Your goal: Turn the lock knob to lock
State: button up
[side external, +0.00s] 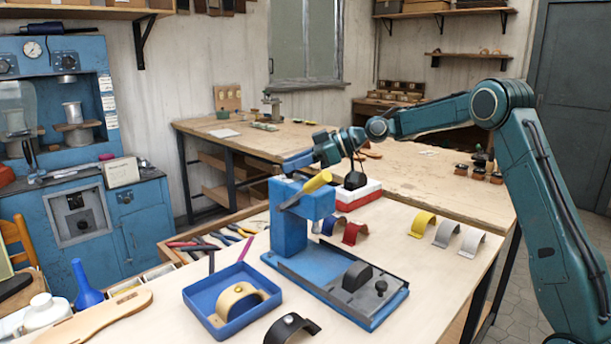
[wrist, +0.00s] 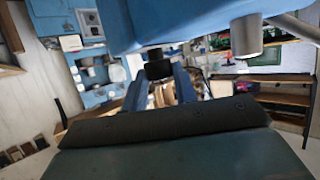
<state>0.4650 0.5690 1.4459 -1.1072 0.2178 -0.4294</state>
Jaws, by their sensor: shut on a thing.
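The blue press (side external: 290,230) stands upright on its base plate, with a yellow lever (side external: 318,182) on its head. My gripper (side external: 297,161) is at the top of the press, close behind the lever. In the wrist view, its two blue fingers are shut on a small black piece (wrist: 158,68) that looks like the lock knob. This piece sits just below the blue press head (wrist: 190,20) in that picture. The knob cannot be made out in the side view, and its angle is unclear. The press's grey ram (wrist: 247,38) hangs to the right of the fingers.
A black block (side external: 357,276) and a small dark knob (side external: 381,287) sit on the press base. A blue tray (side external: 200,300) holding a tan strap is in front. Coloured curved straps (side external: 422,224) lie to the right. Pliers and other tools (side external: 225,238) lie left of the press.

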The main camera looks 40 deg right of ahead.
jog(key=shift+s+m+t, duration=0.1)
jog(key=shift+m+t, duration=0.2)
jog(key=shift+s+a+m+t+h, duration=0.1)
jog(key=shift+a+m+t+h, duration=0.1)
jog(key=shift+m+t+h, duration=0.85)
jog(key=shift+s+a+m+t+h, duration=0.15)
jog(key=shift+m+t+h, duration=0.3)
jog(key=shift+m+h, duration=1.2)
jog(key=shift+w+a+m+h, duration=0.1)
jog(key=shift+a+m+h, duration=0.1)
jog(key=shift+m+h, duration=0.85)
jog(key=shift+a+m+h, duration=0.15)
jog(key=shift+m+h, duration=0.5)
jog(key=shift+h, duration=0.7)
jog(key=shift+m+h, duration=0.9)
jog(key=shift+h, duration=0.1)
jog(key=shift+m+h, duration=0.4)
jog(key=shift+h, duration=0.1)
jog(key=o, duration=1)
